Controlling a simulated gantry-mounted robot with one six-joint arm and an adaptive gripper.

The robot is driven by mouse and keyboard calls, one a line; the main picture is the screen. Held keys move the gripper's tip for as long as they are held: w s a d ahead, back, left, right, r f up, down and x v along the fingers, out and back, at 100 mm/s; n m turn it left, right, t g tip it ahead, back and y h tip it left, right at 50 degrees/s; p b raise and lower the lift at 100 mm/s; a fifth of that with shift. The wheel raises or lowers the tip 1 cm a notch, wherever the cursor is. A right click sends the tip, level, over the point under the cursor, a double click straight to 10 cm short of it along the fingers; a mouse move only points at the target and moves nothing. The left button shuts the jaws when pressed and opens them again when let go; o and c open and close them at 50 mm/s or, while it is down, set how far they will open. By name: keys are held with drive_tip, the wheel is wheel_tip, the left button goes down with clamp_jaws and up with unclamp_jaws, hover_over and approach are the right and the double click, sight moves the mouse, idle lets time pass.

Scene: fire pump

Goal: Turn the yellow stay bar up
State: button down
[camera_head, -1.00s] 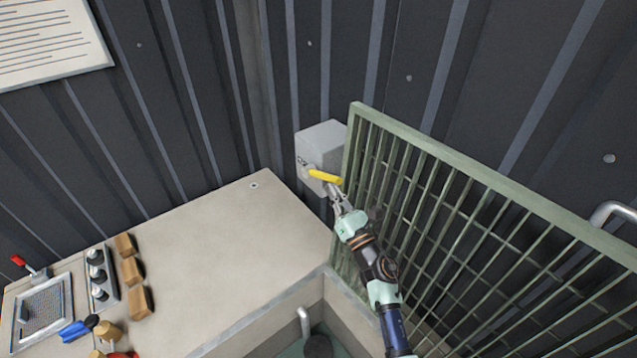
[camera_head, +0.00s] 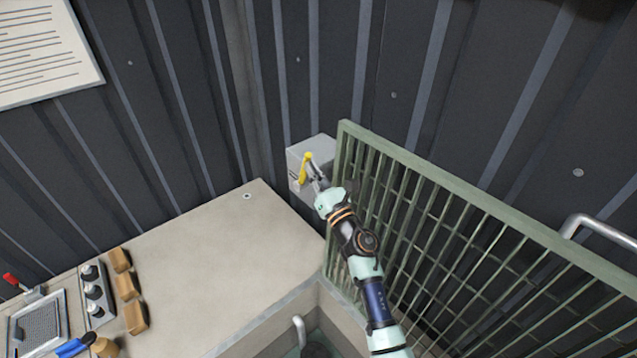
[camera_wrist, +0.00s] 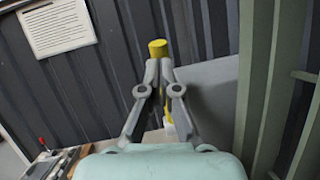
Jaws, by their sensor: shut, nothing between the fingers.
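The yellow stay bar (camera_head: 305,168) is on the front of a grey box (camera_head: 316,147) on the wall. In the head view it stands steeply, its top leaning a little to the right. In the wrist view its yellow end (camera_wrist: 157,48) shows above my fingertips, and part of its lower length shows behind the fingers. My gripper (camera_head: 314,170) is shut and empty, at the right side of the bar and very close to it. I cannot tell whether the fingers touch it. The wrist view also shows my gripper (camera_wrist: 158,72) with its fingers together.
A green mesh gate (camera_head: 440,215) stands close to the right of the box and my arm. A beige counter (camera_head: 215,240) lies to the lower left, with knobs, wooden blocks and a red-handled lever (camera_head: 12,281) at its far left. Dark ribbed walls are behind.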

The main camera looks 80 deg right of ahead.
sight(305, 161)
drive_tip(key=shift+a+b+x, duration=0.2)
drive_tip(key=shift+b+x, duration=0.45)
drive_tip(key=shift+x, duration=1.2)
drive_tip(key=shift+w+r, duration=0.1)
drive_tip(key=shift+w, duration=0.2)
drive_tip(key=shift+a, duration=0.1)
drive_tip(key=shift+s+a+r+p, duration=0.15)
drive_tip(key=shift+s+p, duration=0.05)
drive_tip(key=shift+p, duration=0.15)
drive_tip(key=s+a+r+p, duration=0.7)
drive_tip(key=p, duration=0.1)
drive_tip(key=shift+s+a, duration=0.2)
drive_tip(key=shift+s, duration=0.1)
